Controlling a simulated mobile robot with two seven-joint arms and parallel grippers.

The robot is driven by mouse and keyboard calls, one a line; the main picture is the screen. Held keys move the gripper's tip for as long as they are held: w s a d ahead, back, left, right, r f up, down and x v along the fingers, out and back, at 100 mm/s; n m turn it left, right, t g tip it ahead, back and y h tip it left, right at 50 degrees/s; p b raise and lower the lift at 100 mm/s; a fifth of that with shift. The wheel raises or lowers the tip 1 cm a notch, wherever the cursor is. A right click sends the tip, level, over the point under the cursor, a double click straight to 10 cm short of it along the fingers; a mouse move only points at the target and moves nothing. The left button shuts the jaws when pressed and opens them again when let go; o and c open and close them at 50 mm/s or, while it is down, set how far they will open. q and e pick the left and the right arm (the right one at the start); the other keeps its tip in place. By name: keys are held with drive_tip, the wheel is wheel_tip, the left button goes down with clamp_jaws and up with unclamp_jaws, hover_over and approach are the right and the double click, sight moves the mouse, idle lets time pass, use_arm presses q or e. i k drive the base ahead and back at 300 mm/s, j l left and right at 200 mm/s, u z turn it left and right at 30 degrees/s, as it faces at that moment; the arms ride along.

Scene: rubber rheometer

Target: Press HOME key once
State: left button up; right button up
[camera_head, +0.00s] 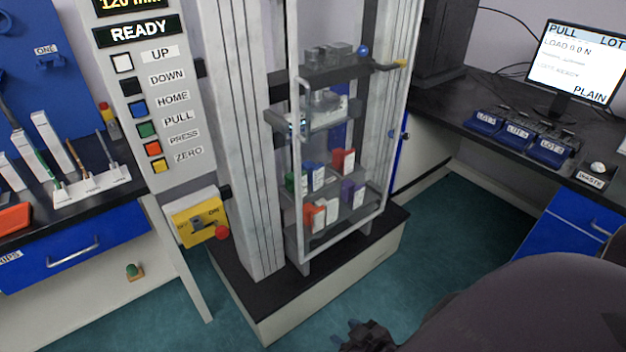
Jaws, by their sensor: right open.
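The control panel (182,158) stands at the left of the machine with a column of square keys. The HOME key (138,108) is blue, third from the top, with its label (173,98) to its right. The black DOWN key (131,85) is above it and the green PULL key (147,129) below it. A display (127,33) above the keys reads READY. My right gripper (352,335) is open at the bottom edge, low and well away from the panel. Its fingers are partly cut off by the frame. My left gripper is not in view.
The tall test frame (252,150) with a shelved, clear-fronted cage stands right of the panel. A yellow switch box (190,232) with a red knob sits below the keys. Benches with tools stand left, and a monitor (577,62) and blue bins right. Green floor is open at front.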

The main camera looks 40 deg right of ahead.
sight(139, 110)
drive_tip(key=l+u, duration=0.15)
drive_tip(key=l, duration=0.35)
drive_tip(key=l+u, duration=0.2)
drive_tip(key=l, duration=0.3)
drive_tip(key=k+l+u, duration=0.15)
drive_tip(key=l, duration=0.35)
